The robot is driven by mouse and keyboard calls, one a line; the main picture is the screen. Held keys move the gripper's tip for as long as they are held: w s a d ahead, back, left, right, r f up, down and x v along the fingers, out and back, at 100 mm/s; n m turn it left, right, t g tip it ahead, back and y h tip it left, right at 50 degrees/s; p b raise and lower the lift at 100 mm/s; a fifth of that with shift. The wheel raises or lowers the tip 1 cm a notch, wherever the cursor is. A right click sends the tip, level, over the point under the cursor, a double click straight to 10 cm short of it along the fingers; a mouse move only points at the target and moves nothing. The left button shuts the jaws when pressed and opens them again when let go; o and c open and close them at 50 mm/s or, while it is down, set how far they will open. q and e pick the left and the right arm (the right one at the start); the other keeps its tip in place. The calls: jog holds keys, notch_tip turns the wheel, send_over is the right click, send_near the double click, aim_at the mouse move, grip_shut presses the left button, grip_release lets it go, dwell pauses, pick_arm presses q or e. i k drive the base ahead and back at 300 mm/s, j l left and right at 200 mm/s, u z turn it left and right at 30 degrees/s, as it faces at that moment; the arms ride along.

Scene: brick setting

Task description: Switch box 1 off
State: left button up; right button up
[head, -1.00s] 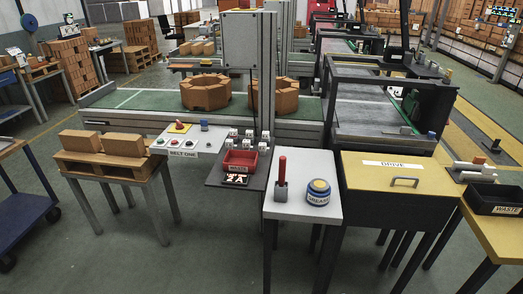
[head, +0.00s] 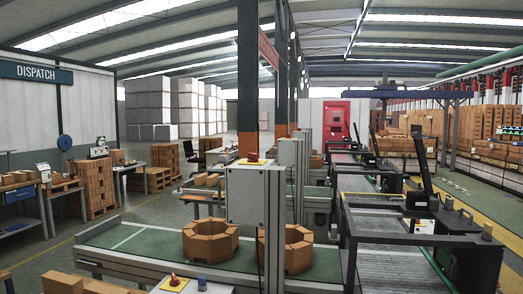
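A grey box (head: 252,195) is mounted on a metal post (head: 273,225) beside the near green belt (head: 150,248). A small red and yellow piece (head: 255,161) shows at its top. A similar grey box (head: 291,152) stands farther back. I see no readable number on either box, so I cannot tell which is box 1. No switch position can be made out. A red emergency-style knob on a yellow plate (head: 174,282) shows on a panel at the bottom edge. Neither of my grippers is in view.
Two brick rings, one on the left (head: 210,241) and one partly behind the post (head: 298,250), sit on the belt. Dark machine frames (head: 420,225) stand at the right. A red cabinet (head: 335,122) is far back. A DISPATCH sign (head: 37,69) hangs at the left.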

aim_at(253, 158)
jog(key=i, duration=0.15)
jog(key=i+j, duration=0.2)
jog(key=i+j+z, duration=0.15)
jog(key=j, duration=0.3)
jog(key=i+j, duration=0.25)
jog(key=i+j+z, duration=0.15)
jog(key=j, duration=0.25)
jog(key=i+j, duration=0.25)
jog(key=i+j+z, duration=0.1)
jog(key=j, duration=0.35)
jog(key=i+j+z, duration=0.1)
jog(key=j, duration=0.3)
jog(key=i+j, duration=0.25)
jog(key=j, duration=0.15)
jog(key=l+z, duration=0.05)
